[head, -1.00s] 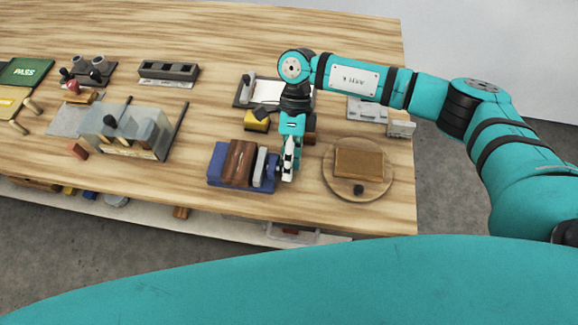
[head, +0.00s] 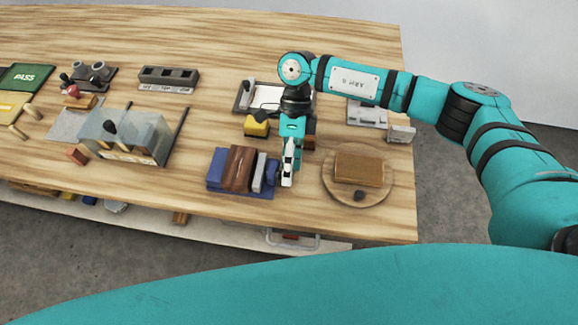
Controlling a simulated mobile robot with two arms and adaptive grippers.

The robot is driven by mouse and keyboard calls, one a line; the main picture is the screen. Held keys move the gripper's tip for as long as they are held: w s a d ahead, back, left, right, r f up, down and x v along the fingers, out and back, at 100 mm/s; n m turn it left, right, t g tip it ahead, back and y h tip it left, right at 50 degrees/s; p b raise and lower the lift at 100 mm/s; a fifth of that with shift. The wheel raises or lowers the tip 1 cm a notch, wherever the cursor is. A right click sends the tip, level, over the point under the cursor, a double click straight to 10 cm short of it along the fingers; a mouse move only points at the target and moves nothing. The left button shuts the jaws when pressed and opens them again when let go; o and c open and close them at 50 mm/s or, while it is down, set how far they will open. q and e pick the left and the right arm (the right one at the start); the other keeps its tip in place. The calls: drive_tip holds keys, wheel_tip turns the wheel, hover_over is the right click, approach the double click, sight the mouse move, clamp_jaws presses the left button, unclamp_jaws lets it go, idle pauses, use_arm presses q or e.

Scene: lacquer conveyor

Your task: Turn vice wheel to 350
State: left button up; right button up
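The vice (head: 215,170) is blue, with a brown block (head: 239,168) and a pale grey plate (head: 259,171) in it, near the table's front edge. Its wheel seems to be the dark part (head: 272,172) at the vice's right side, mostly hidden by my gripper, and no scale or number can be read. My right gripper (head: 287,176) points down at that side, with its light fingertips close together beside the wheel. I cannot tell whether they touch or grip it. My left gripper is not in view.
A round wooden board (head: 384,187) with a brown block (head: 359,166) and dark knob stands to the right. A yellow-and-black piece (head: 256,125) and a tray (head: 243,96) lie behind. A clear box (head: 128,132) stands left. The wood between box and vice is bare.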

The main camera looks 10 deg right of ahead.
drive_tip(key=v, duration=1.1)
drive_tip(key=shift+w, duration=0.15)
drive_tip(key=shift+r, duration=0.15)
